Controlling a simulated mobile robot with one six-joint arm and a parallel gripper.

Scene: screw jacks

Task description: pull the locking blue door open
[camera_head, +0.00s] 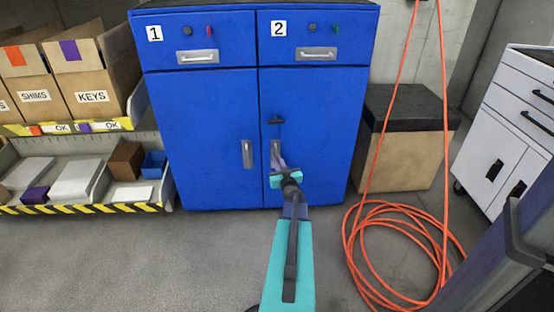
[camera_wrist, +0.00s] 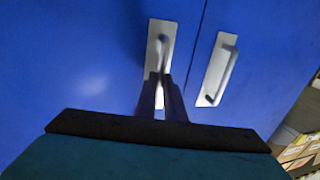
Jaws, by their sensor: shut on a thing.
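The blue cabinet has two lower doors that look closed. The right blue door (camera_head: 325,130) carries a small dark latch (camera_head: 277,121) above its silver upright handle (camera_head: 275,148). My gripper (camera_head: 277,160) reaches up to this handle and is shut on it. In the wrist view my gripper's fingers (camera_wrist: 161,92) close around the lower part of the handle on its plate (camera_wrist: 160,45). The left door (camera_head: 205,130) has its own handle (camera_head: 247,153), which stands free; it also shows in the wrist view (camera_wrist: 217,70). My fingertips partly hide the gripped handle.
Two drawers with handles (camera_head: 198,57) sit above the doors. Shelves with cardboard boxes (camera_head: 90,75) stand at the left. A box with a dark lid (camera_head: 405,150) and a coiled orange hose (camera_head: 400,245) are at the right. The floor (camera_head: 190,255) before the left door is clear.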

